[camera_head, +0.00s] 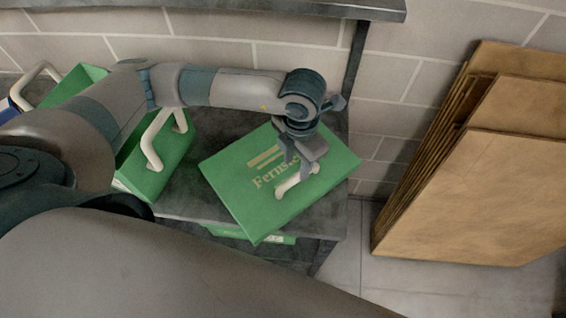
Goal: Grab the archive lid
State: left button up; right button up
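The archive lid (240,183) is a flat green panel with pale lettering, partly covered, and a cream handle (287,187). It is turned at an angle over the grey shelf (185,205), and its right and front corners reach past the shelf's edges. I cannot tell whether it rests on the shelf or is raised. My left gripper (302,167) points down at the handle, with its fingers over the handle's upper part. Its grip is too small and covered to judge. My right gripper is not in view.
An open green box (155,180) with a cream handle (152,150) stands left of the lid, partly behind my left arm. Another green item shows below the shelf edge. Brown boards (470,190) lean against the wall at right. Bare floor shows between shelf and boards.

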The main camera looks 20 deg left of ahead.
aim_at(298, 176)
pick_arm(q)
jog(key=shift+f, duration=0.15)
jog(key=shift+d+f+p, duration=0.15)
jog(key=shift+f+p, duration=0.3)
jog(key=shift+p, duration=0.25)
notch_tip(298, 176, down, 3)
jog(key=shift+d+p, duration=0.15)
jog(key=shift+p, duration=0.7)
jog(key=shift+f, duration=0.6)
grip_shut()
